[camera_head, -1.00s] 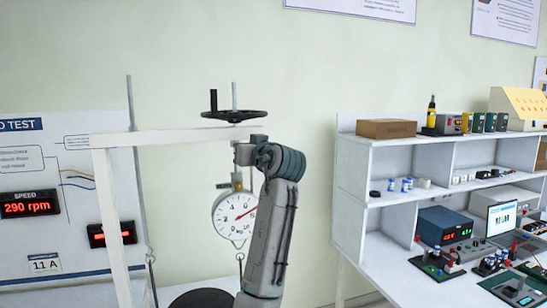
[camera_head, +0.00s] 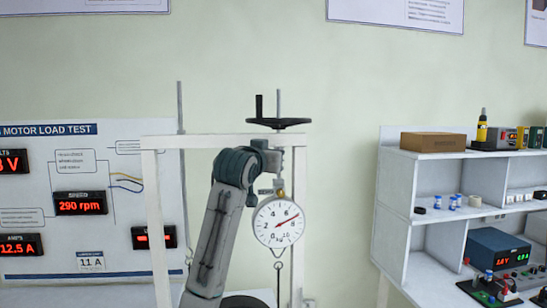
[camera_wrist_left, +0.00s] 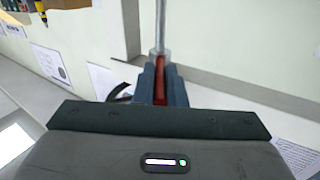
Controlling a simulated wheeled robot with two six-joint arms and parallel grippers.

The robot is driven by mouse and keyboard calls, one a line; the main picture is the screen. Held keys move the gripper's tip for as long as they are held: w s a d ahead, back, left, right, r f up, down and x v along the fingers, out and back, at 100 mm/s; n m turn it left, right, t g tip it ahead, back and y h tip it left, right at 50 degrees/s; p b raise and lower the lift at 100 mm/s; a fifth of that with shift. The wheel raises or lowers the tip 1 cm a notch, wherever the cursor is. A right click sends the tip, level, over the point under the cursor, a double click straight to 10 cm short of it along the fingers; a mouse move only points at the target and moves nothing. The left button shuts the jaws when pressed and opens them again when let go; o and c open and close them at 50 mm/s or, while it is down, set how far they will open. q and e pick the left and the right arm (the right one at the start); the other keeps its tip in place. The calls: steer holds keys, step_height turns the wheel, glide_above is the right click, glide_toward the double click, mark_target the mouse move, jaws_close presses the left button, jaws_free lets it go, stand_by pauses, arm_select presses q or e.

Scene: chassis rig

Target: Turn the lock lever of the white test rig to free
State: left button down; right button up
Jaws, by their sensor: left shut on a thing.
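The white test rig's frame (camera_head: 215,141) stands in the middle of the head view. A black handwheel (camera_head: 279,123) on a threaded rod sits above its top beam. A round dial scale (camera_head: 278,222) hangs below the beam, its red needle pointing up and right. My left gripper (camera_head: 272,160) is at the rod just under the beam's right part. In the left wrist view my left gripper (camera_wrist_left: 161,85) is shut on a red lever (camera_wrist_left: 160,80), right beside the steel rod (camera_wrist_left: 160,25). The lever is hidden in the head view. My right gripper is in neither view.
A motor test panel (camera_head: 110,220) with red displays, including 290 rpm, stands behind the rig at left. A white shelf unit (camera_head: 395,190) with instruments stands at right. The wall gap between rig and shelf is clear.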

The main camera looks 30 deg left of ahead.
arm_select(q)
steer(key=shift+a+r+h, duration=0.1)
steer(key=shift+r+h, duration=0.05)
steer(key=shift+h, duration=0.15)
steer(key=c, duration=1.8)
jaws_free()
steer(key=shift+o, duration=0.2)
steer(key=shift+w, duration=0.1)
steer(key=shift+s+f, duration=0.2)
steer(key=shift+s, duration=0.1)
steer(key=s+d+b, duration=0.2)
steer(key=s+b, duration=0.2)
steer(key=s, duration=0.6)
